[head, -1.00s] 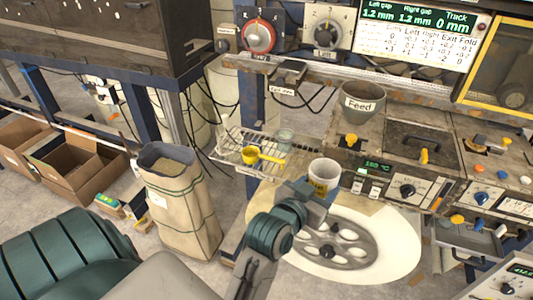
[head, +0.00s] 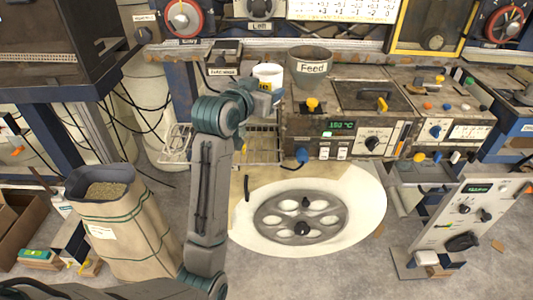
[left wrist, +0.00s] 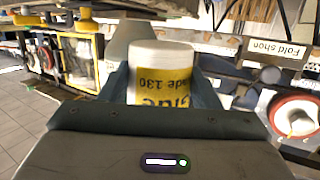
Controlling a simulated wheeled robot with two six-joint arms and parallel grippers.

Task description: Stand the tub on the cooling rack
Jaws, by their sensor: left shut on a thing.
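The tub (head: 268,71) is white with a yellow label, and in the left wrist view the label on the tub (left wrist: 160,88) reads "Glue" upside down. My left gripper (head: 265,92) is shut on it, with a finger on each side of the tub (left wrist: 162,65). It holds the tub up near the back shelf, left of the Feed pot. The wire cooling rack (head: 262,145) is below and nearer, left of the heated machine. My right gripper is not in view.
The grey Feed pot (head: 311,68) stands close to the right of the tub. A small labelled box (head: 224,58) is on the left. The machine (head: 345,120) with knobs borders the rack. An open sack (head: 125,225) stands on the floor at left.

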